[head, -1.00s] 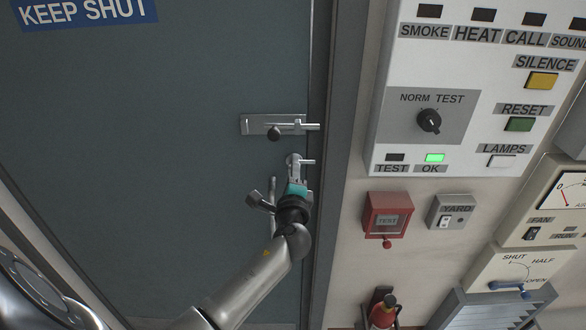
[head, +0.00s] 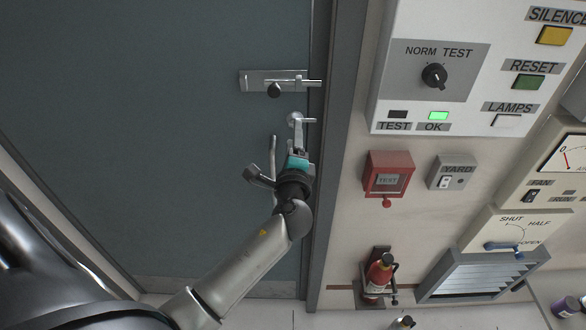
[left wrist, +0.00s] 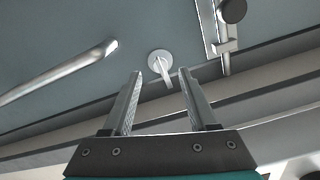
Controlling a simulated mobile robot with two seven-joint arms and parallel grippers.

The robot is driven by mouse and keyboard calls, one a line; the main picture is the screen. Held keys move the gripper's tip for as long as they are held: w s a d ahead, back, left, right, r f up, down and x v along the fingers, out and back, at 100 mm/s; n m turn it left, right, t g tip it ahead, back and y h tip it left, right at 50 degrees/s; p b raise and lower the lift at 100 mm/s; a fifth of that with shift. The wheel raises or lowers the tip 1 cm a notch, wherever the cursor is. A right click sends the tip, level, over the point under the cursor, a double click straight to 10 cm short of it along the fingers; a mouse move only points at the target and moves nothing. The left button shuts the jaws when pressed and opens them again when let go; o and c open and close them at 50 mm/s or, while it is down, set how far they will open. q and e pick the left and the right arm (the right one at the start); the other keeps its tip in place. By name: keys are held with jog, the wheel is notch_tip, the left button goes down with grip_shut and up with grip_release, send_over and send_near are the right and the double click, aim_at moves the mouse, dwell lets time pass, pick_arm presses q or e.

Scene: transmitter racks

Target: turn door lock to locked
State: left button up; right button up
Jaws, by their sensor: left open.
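The door lock (head: 296,119) is a small round silver plate with a short turn piece on the grey door's right edge. In the head view the turn piece points right, toward the frame. The lock also shows in the left wrist view (left wrist: 159,61), with its turn piece pointing down the picture. My left gripper (head: 299,141) is just below the lock in the head view. In the left wrist view its two fingers (left wrist: 160,76) are apart and empty, with the turn piece in line with the gap; I cannot tell whether they touch it. My right gripper is not in view.
A slide bolt (head: 258,82) sits above the lock. A pull handle (head: 272,158) is left of my gripper; it also shows in the left wrist view (left wrist: 60,74). The door frame (head: 337,140), a red test box (head: 388,178) and an extinguisher (head: 378,275) are to the right.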

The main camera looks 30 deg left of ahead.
pick_arm(q)
jog(key=b+v, duration=0.2)
jog(key=v, duration=0.8)
jog(key=shift+s+d, duration=0.25)
jog(key=shift+s, duration=0.05)
jog(key=s+d+f+n+g+h+b, duration=0.1)
jog(key=s+d+f+g+h+b, duration=0.15)
jog(key=f, duration=1.05)
jog(key=s+d+f+g+h+b, duration=0.1)
jog(key=s+f+g+h+b, duration=0.15)
jog(key=f, duration=1.05)
jog(key=s+d+f+n+g+h+b, duration=0.1)
jog(key=s+f+g+b, duration=0.15)
jog(key=f, duration=1.15)
jog(key=s+f+n+g+h+b, duration=0.3)
jog(key=s+f+n+g+b, duration=0.4)
jog(key=s+f, duration=2.1)
jog(key=d+n+b, duration=0.1)
jog(key=n+b, duration=0.2)
jog(key=shift+s, duration=0.25)
